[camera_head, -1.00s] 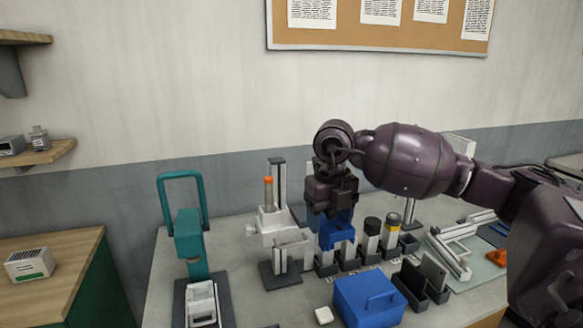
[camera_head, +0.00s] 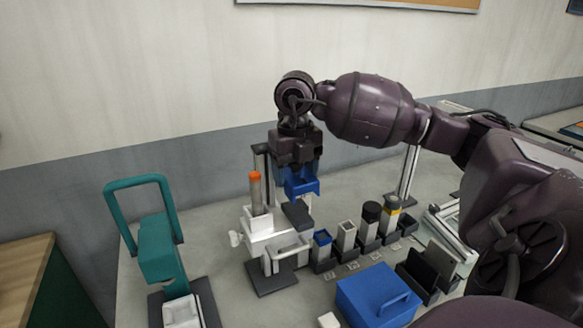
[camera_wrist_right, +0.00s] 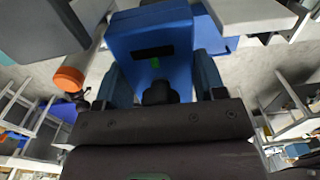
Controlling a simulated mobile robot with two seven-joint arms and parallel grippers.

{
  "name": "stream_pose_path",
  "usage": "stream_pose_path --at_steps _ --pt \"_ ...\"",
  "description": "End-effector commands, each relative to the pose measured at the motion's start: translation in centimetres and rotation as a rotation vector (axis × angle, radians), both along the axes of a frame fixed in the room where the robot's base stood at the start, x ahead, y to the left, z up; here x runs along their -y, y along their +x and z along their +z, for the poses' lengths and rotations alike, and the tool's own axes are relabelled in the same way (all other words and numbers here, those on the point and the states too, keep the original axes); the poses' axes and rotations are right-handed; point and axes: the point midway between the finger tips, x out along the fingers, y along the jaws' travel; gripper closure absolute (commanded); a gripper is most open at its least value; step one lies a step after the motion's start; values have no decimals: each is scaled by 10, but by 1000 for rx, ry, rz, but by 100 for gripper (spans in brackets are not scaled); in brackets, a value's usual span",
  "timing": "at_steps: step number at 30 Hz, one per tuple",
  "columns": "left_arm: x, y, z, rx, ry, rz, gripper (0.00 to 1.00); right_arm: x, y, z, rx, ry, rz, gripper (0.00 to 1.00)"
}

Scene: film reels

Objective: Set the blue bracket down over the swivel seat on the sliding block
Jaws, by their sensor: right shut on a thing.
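My right gripper (camera_head: 300,170) is shut on the blue bracket (camera_head: 303,188) and holds it in the air, just right of the orange-tipped rod. The bracket (camera_wrist_right: 150,45) fills the upper middle of the right wrist view, between the fingers. A dark grey block (camera_head: 297,213) shows just below the bracket, beside the white fixture (camera_head: 268,228). There is a gap under the bracket in the head view. I cannot tell for certain which part is the swivel seat or the sliding block. My left gripper is not in view.
The orange-tipped rod (camera_head: 255,190) stands close left of the bracket, with a dark upright behind. A row of holders with a black-capped cylinder (camera_head: 370,215) lies right. A blue box (camera_head: 375,296) and teal press (camera_head: 157,250) stand in front and left.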

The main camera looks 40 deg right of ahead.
Motion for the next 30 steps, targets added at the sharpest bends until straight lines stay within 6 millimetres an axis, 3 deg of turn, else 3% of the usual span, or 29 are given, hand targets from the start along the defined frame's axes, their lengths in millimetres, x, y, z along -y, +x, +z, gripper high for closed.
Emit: stream_pose_path --at_steps 18,30 --pt "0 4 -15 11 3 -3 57 0 0 -43 0 1 1 69" --pt "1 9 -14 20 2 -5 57 0 0 -49 0 1 1 69"
